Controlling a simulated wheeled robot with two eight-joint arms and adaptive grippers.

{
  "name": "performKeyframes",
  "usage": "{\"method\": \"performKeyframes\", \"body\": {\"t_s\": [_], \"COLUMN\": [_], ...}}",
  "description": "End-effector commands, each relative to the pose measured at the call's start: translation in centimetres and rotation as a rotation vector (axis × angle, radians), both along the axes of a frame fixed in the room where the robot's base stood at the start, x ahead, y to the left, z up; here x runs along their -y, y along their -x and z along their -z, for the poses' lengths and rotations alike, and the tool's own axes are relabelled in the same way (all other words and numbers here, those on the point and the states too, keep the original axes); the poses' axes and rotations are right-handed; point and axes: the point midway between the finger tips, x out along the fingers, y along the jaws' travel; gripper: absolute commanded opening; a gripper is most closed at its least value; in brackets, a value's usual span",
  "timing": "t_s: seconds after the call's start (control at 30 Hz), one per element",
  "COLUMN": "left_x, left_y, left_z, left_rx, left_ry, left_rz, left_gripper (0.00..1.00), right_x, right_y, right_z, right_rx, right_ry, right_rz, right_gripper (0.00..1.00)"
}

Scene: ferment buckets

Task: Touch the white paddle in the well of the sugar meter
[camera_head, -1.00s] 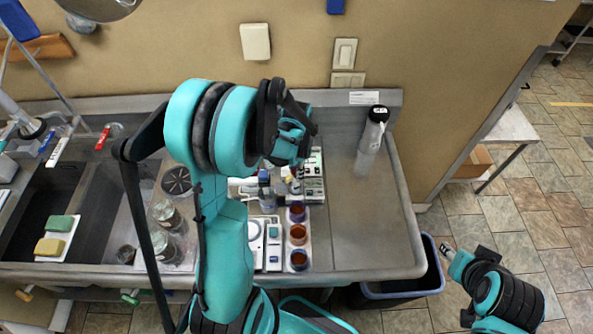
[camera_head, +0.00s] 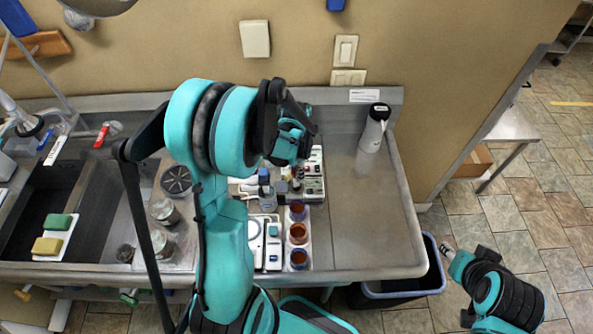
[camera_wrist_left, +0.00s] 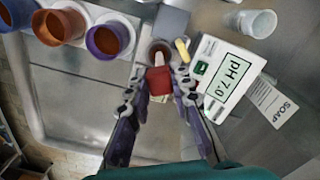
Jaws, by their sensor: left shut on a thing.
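My left gripper (camera_wrist_left: 160,84) is shut on a small red piece (camera_wrist_left: 159,80) with a pale, whitish tip (camera_wrist_left: 158,59), which looks like the white paddle. The tip points at a small round dark well or cup (camera_wrist_left: 160,47), right in front of it; I cannot tell whether it touches the inside. In the head view the left gripper (camera_head: 291,143) hangs over the counter's back middle, its fingertips mostly hidden. A grey-white device (camera_head: 313,178) stands beneath it; I cannot tell which device is the sugar meter. My right gripper (camera_head: 449,253) is low at right, off the counter, jaws unclear.
Orange and purple cups of dark liquid (camera_wrist_left: 108,38) stand left of the gripper.

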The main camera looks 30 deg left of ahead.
Motion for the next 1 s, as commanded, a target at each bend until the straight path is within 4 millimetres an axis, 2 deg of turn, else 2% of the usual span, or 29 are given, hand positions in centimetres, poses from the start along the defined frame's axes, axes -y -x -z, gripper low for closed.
{"method": "performKeyframes", "body": {"t_s": [0.53,1.0], "left_x": [0.0,0.0], "left_y": [0.0,0.0], "left_z": [-0.4,-4.3], "left_rx": [0.000,0.000], "left_ry": [0.000,0.000], "left_rz": [0.000,0.000], "left_gripper": [0.00,0.00], "right_x": [0.0,0.0], "right_y": [0.0,0.0], "right_z": [-0.3,-2.8], "right_rx": [0.000,0.000], "right_ry": [0.000,0.000], "right_rz": [0.000,0.000], "right_gripper": [0.40,0.40]}}
